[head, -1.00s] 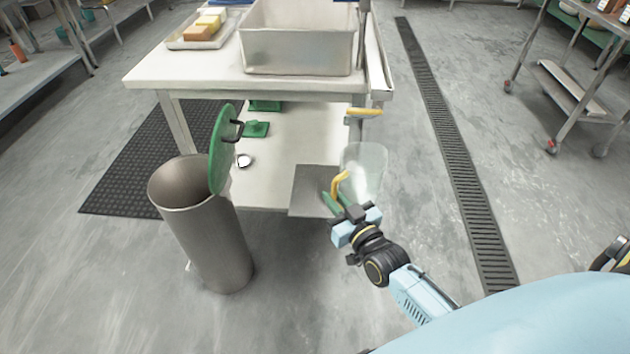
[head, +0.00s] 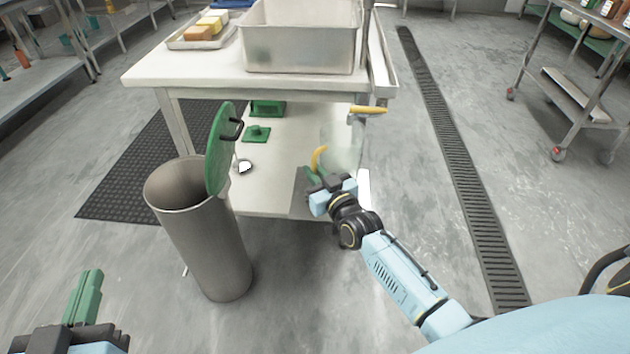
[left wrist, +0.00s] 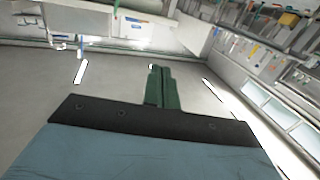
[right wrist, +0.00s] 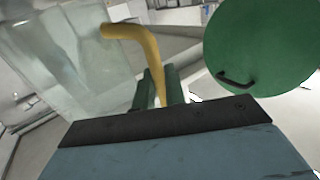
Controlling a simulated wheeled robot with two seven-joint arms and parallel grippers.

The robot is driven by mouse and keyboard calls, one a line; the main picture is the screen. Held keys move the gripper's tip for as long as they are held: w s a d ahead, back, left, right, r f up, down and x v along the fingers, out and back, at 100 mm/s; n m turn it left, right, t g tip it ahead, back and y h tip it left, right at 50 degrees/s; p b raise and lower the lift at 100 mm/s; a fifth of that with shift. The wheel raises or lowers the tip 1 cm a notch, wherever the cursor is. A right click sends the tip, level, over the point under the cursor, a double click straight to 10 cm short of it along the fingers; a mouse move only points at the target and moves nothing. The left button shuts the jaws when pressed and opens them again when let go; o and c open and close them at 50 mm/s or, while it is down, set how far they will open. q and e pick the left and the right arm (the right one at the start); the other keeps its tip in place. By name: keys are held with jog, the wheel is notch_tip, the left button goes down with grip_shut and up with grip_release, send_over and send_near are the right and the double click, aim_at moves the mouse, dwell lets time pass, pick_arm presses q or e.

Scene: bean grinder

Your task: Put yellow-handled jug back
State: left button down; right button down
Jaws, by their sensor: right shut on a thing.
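The clear jug (head: 343,152) with a yellow handle (head: 319,158) is held at the front right of the table's lower shelf (head: 275,185). My right gripper (head: 315,176) is shut on the handle. In the right wrist view the yellow handle (right wrist: 152,62) runs down between the green fingers (right wrist: 160,88), with the jug body (right wrist: 75,60) to its left. Whether the jug touches the shelf I cannot tell. My left gripper (head: 84,298) is empty at the lower left, away from the jug. Its green fingers (left wrist: 162,88) lie together in the left wrist view.
A tall metal bin (head: 205,240) with a raised green lid (head: 220,150) stands left of the shelf. Green items (head: 257,133) and a small white object (head: 244,167) lie on the shelf. A second yellow handle (head: 368,110) shows under the tabletop.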

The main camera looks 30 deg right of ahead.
pick_arm(q)
jog(key=shift+s+d+r+t+h+b, duration=0.2)
jog(key=shift+r+t+h, duration=0.1)
jog(key=shift+r+t, duration=0.65)
jog(key=shift+s+d+r+t+h+b, duration=0.15)
jog(key=shift+r+t+h, duration=0.3)
jog(key=shift+r, duration=0.8)
pick_arm(e)
jog(key=shift+f, duration=0.7)
pick_arm(q)
jog(key=shift+w, duration=0.1)
pick_arm(e)
jog(key=shift+f, duration=0.1)
jog(key=c, duration=1.5)
grip_release()
jog(key=shift+s, duration=0.1)
pick_arm(q)
jog(key=shift+r, duration=0.2)
pick_arm(e)
jog(key=shift+o, duration=0.2)
